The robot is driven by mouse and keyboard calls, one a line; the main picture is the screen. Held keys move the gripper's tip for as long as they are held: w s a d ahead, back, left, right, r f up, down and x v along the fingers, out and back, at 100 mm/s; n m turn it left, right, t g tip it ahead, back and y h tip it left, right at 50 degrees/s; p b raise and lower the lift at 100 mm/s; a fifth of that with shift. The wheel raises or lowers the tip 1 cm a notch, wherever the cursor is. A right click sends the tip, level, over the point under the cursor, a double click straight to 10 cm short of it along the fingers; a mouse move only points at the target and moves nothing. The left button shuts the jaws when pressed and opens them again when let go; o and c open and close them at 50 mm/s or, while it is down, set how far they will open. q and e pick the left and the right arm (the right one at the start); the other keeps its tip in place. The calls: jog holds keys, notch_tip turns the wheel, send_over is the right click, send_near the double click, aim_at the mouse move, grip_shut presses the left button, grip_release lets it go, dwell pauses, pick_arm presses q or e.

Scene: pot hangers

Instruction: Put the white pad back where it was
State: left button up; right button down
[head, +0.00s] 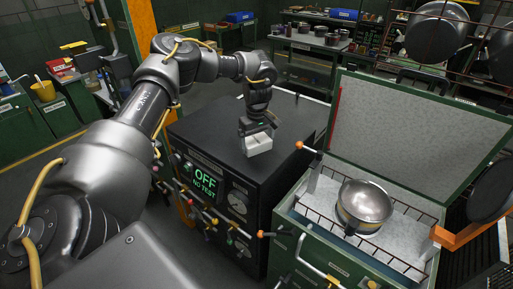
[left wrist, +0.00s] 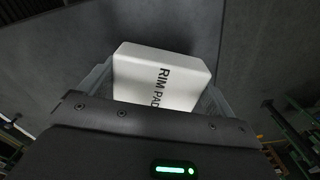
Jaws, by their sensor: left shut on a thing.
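The white pad (head: 259,144) is a small block held in my left gripper (head: 257,134), over the top of the black cabinet (head: 211,138). In the left wrist view the pad (left wrist: 160,75) sits between the fingers and reads "RIM PAD". My left gripper is shut on it. I cannot tell whether the pad touches the cabinet top. My right gripper is not in view.
A green chest (head: 349,269) with its lid raised stands to the right, with a metal pot (head: 364,203) on its rack. The cabinet front has levers, gauges and an "OFF NO TEST" display (head: 206,183). Pots hang at the upper right. The cabinet top around the pad is clear.

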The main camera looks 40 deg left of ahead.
aim_at(257, 149)
pick_arm(q)
jog(key=shift+a+f, duration=0.1)
jog(key=shift+f, duration=0.05)
notch_tip(257, 149, down, 3)
jog(key=shift+w+a+f+p, duration=0.1)
jog(key=shift+w+f+p, duration=0.1)
jog(key=shift+p, duration=0.2)
jog(key=shift+s, duration=0.1)
jog(key=o, duration=0.9)
jog(key=shift+f, duration=0.1)
jog(key=shift+c, duration=0.2)
notch_tip(257, 149, up, 12)
jog(key=shift+r+b, duration=0.2)
jog(key=shift+b, duration=0.5)
